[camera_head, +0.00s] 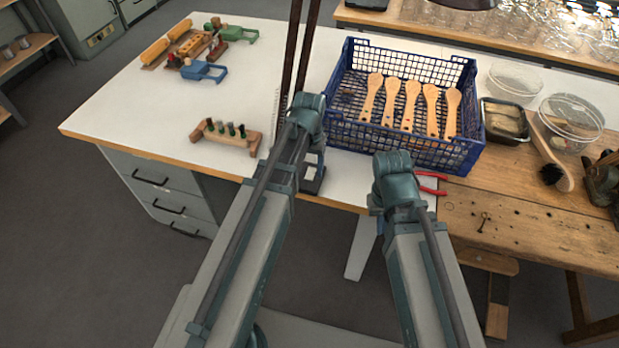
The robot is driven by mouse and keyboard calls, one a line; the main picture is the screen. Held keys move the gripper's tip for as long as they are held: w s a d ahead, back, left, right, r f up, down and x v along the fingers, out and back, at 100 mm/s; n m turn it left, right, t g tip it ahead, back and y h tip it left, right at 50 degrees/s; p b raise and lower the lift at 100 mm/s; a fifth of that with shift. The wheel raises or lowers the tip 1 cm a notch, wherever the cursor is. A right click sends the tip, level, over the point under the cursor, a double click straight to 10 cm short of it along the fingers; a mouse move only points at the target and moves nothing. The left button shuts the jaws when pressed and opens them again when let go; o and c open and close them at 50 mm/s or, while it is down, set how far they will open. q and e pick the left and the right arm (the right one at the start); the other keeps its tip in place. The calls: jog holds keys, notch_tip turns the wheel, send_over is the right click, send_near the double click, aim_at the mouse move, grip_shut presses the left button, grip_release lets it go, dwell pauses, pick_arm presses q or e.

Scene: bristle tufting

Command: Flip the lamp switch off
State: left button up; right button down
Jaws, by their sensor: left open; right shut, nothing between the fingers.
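A lamp stands on the white worktop, with two dark brown upright rods (301,45). The underside of a dark shade (468,3) is cut by the top edge, and I cannot tell if it is lit. A small dark box-like part (314,178), perhaps the lamp's base, shows just right of my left arm. I cannot make out a switch. My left arm passes in front of the lower rods and hides part of that area. My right arm reaches up before the front of the blue crate.
A blue crate (345,130) holds several wooden brush blanks (411,104). A wooden rack (226,138) with dark tufts stands left of my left arm. Red pliers (432,186) lie by my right arm. The worktop (150,110) is clear at front left.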

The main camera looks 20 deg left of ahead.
pick_arm(q)
jog(key=shift+f+b, duration=0.35)
jog(key=shift+f, duration=0.4)
grip_shut()
